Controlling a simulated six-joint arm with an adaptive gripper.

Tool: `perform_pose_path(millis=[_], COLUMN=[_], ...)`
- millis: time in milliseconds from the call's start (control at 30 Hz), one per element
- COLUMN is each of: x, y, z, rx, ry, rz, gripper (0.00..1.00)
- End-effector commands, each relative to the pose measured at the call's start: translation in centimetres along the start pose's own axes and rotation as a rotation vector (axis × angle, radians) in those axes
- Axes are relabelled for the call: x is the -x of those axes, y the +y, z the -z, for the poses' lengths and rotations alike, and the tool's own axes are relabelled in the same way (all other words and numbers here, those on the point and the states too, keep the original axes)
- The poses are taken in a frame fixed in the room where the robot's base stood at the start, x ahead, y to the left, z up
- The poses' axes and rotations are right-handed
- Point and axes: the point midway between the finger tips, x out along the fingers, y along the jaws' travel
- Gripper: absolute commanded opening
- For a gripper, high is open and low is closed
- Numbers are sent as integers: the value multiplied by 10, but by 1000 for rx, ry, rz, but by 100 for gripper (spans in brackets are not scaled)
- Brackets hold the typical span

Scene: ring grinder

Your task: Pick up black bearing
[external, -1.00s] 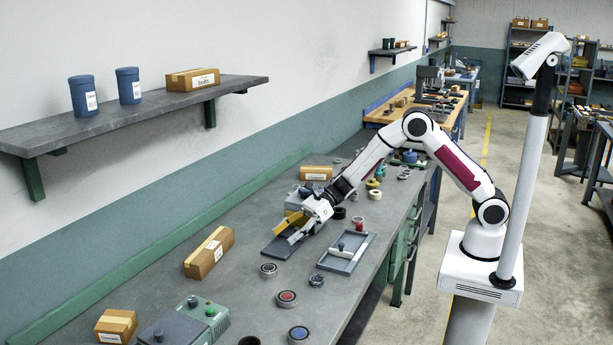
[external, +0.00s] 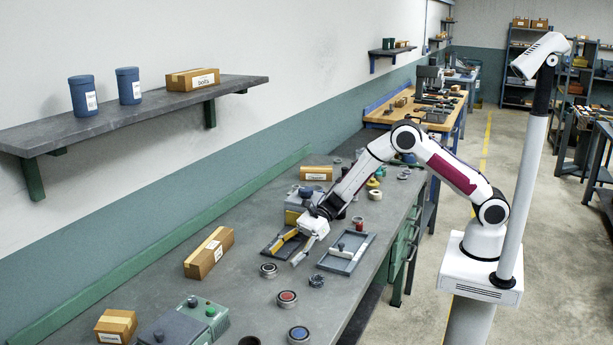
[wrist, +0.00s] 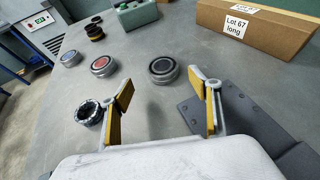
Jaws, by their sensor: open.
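A ring-shaped bearing with a metal rim and a black centre (external: 268,270) lies flat on the bench. It also shows in the wrist view (wrist: 163,69), just ahead of and between my fingertips. My gripper (external: 286,256) is open and empty, with yellow pads on its fingers. It hovers above the bench, short of this bearing, and nothing touches the pads. In the wrist view, my gripper (wrist: 161,80) has its fingers spread wide. A similar bearing with a red centre (wrist: 104,65) and one with a blue centre (wrist: 71,58) lie farther left.
A dark ring (wrist: 89,112) lies close outside the left finger. A dark flat plate (wrist: 245,115) is beside the right finger. A grey tray (external: 345,252) lies right of my gripper. A cardboard box (external: 209,253) stands to the left. A green-grey box (wrist: 137,13) is farther ahead.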

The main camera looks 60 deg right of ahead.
Motion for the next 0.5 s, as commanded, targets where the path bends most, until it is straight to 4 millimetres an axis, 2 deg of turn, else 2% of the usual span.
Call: perform_pose_path(millis=[133, 500], x=[-8, -9], y=[0, 0], z=[0, 0], rx=[0, 0], ry=[0, 1], rz=[0, 1], gripper=[62, 62])
